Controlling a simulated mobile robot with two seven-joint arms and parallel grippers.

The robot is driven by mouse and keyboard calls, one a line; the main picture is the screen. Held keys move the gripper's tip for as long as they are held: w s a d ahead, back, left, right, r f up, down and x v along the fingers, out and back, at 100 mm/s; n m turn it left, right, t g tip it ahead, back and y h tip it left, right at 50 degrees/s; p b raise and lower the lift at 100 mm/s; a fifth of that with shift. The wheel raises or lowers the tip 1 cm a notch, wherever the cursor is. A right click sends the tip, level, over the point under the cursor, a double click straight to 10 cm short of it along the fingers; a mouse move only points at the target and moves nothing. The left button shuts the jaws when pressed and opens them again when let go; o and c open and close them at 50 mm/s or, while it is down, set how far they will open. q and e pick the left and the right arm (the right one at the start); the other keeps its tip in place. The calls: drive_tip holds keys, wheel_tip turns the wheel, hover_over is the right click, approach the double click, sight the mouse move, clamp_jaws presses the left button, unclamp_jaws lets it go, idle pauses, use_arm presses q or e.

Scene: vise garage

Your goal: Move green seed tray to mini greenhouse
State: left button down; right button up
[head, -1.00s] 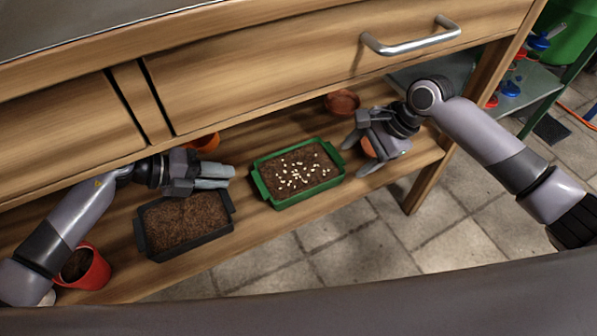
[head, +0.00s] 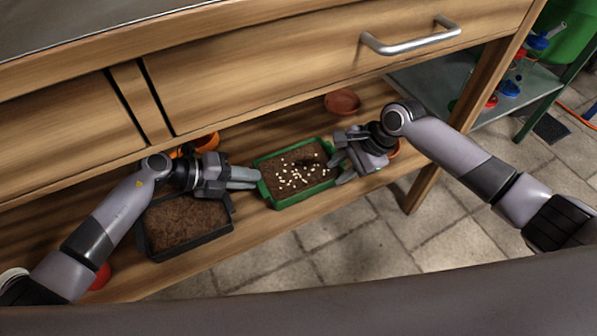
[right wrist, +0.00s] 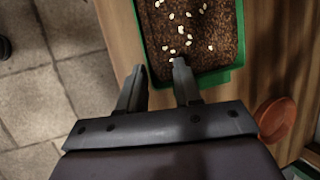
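The green seed tray (head: 297,201), filled with dark soil and scattered pale seeds, sits on the low wooden shelf. It also shows in the right wrist view (right wrist: 215,77). My left gripper (head: 252,179) is at the tray's left end; its fingers look close together, and whether they hold the rim is unclear. My right gripper (head: 338,169) is at the tray's right end; in the right wrist view its fingers (right wrist: 158,80) are apart, with the tray's near rim by their tips. I cannot make out a mini greenhouse in these views.
A black tray of soil (head: 184,246) stands left of the green tray. An orange pot (head: 206,141) and a terracotta pot (head: 342,101) stand behind. The drawer front (head: 300,70) overhangs the shelf. A green metal rack (head: 530,85) stands at the right.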

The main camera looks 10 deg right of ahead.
clamp_jaws()
use_arm(q)
drive_tip(key=shift+s+d, duration=0.1)
use_arm(e)
drive_tip(key=shift+f, duration=0.1)
